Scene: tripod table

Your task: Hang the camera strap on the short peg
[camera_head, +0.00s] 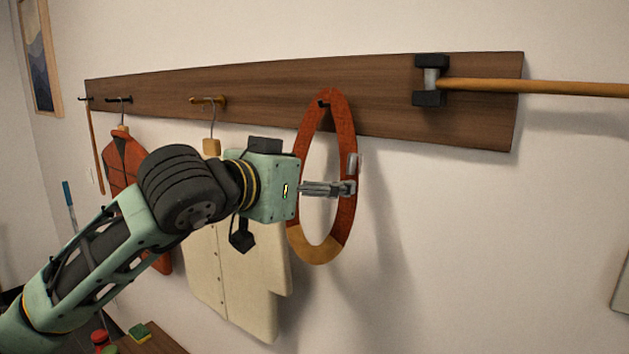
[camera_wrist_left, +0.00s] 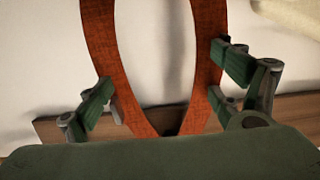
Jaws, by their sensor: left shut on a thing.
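The camera strap (camera_head: 341,119) is a red-brown closed loop with a tan lower end, hanging upright in front of the wall board. A short dark peg (camera_head: 323,104) shows inside the loop, just below its top end. I cannot tell whether the strap rests on it. My left gripper (camera_head: 350,178) is shut on the strap at mid-height, from the left. In the left wrist view the fingers (camera_wrist_left: 165,85) press the outer sides of both strands of the strap (camera_wrist_left: 103,40). The narrow end is partly hidden by the gripper body. My right gripper is not in view.
The brown board (camera_head: 270,88) spans the wall. Left of the strap, a cream shirt (camera_head: 230,290) and a red jacket (camera_head: 124,155) hang from other pegs. A black bracket (camera_head: 431,97) at right holds a wooden rod (camera_head: 540,88).

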